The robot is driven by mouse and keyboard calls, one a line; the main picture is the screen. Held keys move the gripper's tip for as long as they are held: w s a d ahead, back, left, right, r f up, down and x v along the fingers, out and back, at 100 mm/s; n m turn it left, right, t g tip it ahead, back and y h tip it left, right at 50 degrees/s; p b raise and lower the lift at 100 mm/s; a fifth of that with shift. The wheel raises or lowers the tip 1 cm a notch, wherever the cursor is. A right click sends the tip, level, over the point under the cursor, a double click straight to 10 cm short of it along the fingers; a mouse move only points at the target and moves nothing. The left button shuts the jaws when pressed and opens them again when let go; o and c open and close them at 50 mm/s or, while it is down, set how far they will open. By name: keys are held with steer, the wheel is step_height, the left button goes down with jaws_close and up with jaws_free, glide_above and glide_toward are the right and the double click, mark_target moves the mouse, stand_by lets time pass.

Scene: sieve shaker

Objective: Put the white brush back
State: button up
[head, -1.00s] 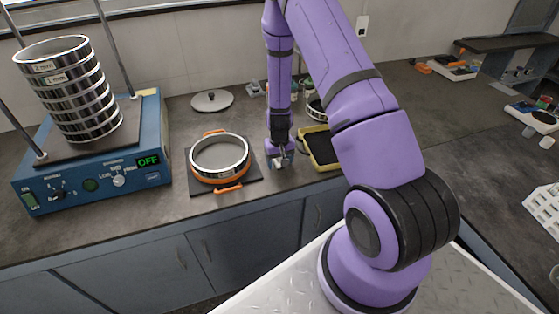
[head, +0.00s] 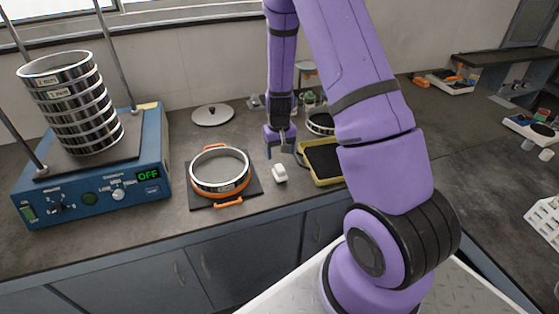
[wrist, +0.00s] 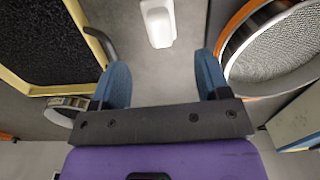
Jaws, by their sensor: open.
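The white brush (head: 279,173) lies on the dark counter between the sieve in the orange-handled ring and the yellow tray. It also shows at the top middle of the wrist view (wrist: 158,24), partly cut off by the frame edge. My gripper (head: 281,149) is open and empty, above the counter and apart from the brush. In the wrist view my gripper's two blue fingers (wrist: 163,68) stand wide apart with bare counter between them, and the brush lies beyond their tips.
A sieve in an orange-handled ring (head: 221,186) sits on a dark mat on the left. A yellow tray with a black inside (head: 325,183) is close on the right. A blue shaker (head: 95,198) with stacked sieves (head: 74,105) stands far left. A round lid (head: 212,115) lies behind.

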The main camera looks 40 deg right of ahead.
steer(key=shift+r, duration=0.65)
steer(key=s+a+r+n+t, duration=0.1)
steer(key=s+a+r, duration=0.15)
steer(key=r, duration=0.55)
steer(key=s+a+r+t, duration=0.1)
steer(key=s+a+r, duration=0.15)
steer(key=r, duration=0.55)
steer(key=s+a+r+n+t, duration=0.1)
steer(key=a+r, duration=0.2)
steer(key=r, duration=0.5)
steer(key=s+a+r+t, duration=0.1)
steer(key=s+a+r, duration=0.1)
steer(key=s+r, duration=0.4)
steer(key=s+a+r+n+t, duration=0.1)
steer(key=s+a+r, duration=0.2)
steer(key=s, duration=1.1)
steer(key=shift+s+r, duration=0.3)
steer(key=shift+r, duration=1.55)
